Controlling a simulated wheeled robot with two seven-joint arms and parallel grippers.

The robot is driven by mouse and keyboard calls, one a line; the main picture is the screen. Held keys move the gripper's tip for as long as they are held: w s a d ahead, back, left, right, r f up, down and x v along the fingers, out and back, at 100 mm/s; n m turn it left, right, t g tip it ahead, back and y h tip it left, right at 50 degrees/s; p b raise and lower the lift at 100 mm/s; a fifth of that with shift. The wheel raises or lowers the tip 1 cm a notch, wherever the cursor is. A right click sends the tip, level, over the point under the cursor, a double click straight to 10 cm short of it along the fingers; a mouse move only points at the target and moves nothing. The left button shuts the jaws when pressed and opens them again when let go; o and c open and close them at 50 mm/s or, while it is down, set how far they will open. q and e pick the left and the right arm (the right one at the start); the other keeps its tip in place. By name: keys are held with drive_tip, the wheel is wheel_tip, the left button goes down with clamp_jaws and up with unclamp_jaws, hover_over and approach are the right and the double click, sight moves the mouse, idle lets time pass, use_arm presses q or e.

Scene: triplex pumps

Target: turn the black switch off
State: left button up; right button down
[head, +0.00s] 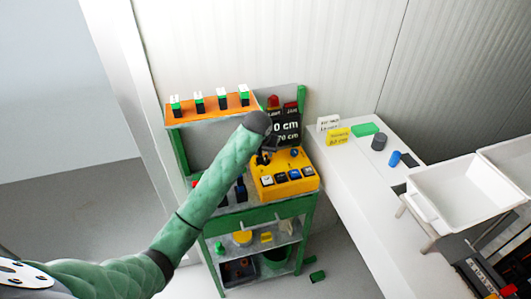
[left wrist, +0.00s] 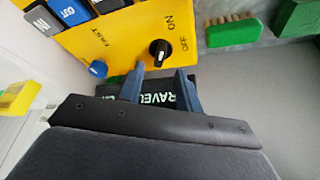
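I cannot tell which word the mark points to. My left gripper (left wrist: 160,70) is open, its two blue-grey fingers apart, with the tips just short of the knob and nothing between them. In the head view the left gripper (head: 265,153) is at the back left of the yellow control box (head: 287,184), and the switch there cannot be made out. My right gripper is not in view.
A blue knob (left wrist: 98,68) and several push buttons share the box. A black sign (head: 287,130) stands behind it. The green cart (head: 265,211) carries the box. A white table (head: 355,190) with small blocks and white bins (head: 465,185) is at right.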

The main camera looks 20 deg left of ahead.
sight(265, 156)
use_arm(q)
drive_tip(key=p+x, duration=0.1)
drive_tip(key=x, duration=0.2)
drive_tip(key=shift+w+f, duration=0.2)
drive_tip(key=shift+w, duration=0.1)
drive_tip(key=shift+w+f+p, duration=0.1)
drive_tip(key=shift+f+p, duration=0.2)
drive_tip(key=shift+f, duration=0.25)
